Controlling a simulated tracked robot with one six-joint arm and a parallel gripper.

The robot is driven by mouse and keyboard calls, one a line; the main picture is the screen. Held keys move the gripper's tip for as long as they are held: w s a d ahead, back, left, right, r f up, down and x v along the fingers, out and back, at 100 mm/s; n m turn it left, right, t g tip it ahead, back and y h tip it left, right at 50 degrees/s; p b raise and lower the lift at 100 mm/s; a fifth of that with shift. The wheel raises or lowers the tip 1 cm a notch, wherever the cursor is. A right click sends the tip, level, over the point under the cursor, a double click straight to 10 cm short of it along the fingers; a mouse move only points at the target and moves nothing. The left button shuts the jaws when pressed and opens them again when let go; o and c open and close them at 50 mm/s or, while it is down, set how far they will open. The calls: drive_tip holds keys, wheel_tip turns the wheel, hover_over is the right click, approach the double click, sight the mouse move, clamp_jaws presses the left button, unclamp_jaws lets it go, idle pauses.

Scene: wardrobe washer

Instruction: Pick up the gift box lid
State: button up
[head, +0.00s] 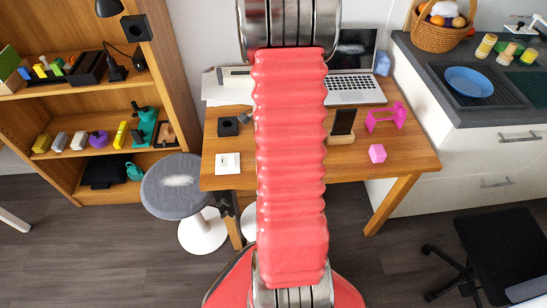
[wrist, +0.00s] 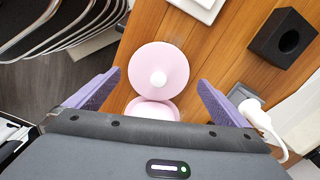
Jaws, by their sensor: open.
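My gripper (wrist: 159,78) is open, with a purple finger to either side of the lid and nothing held. I cannot tell its height above the lid. In the head view my red arm hides this part of the desk.
A white corded object (wrist: 257,113) lies near the right finger. A stool (head: 178,187) stands left.

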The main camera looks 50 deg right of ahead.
drive_tip(key=shift+f, duration=1.7)
drive_tip(key=shift+c, duration=0.5)
drive_tip(key=c, duration=0.7)
drive_tip(key=shift+r, duration=0.1)
wheel_tip(320, 180, up, 10)
drive_tip(key=shift+f, duration=0.1)
drive_tip(key=shift+s+d, duration=0.1)
